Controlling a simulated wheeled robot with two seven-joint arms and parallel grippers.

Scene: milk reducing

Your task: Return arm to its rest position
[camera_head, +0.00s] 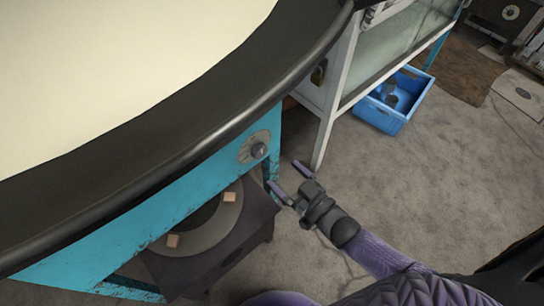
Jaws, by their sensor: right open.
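My right gripper (289,181) is open and empty, with its two fingers spread apart. It is over the floor just right of the stove's blue side and a little below and right of the control knob (258,150). My right arm comes in from the lower right corner. My left gripper is not in view.
A large dark-rimmed pan (190,134) full of pale milk fills the upper left, above a blue stove body (120,229). A dark burner unit (240,245) stands below. A glass-sided cabinet (345,65) and blue crate (382,118) stand behind.

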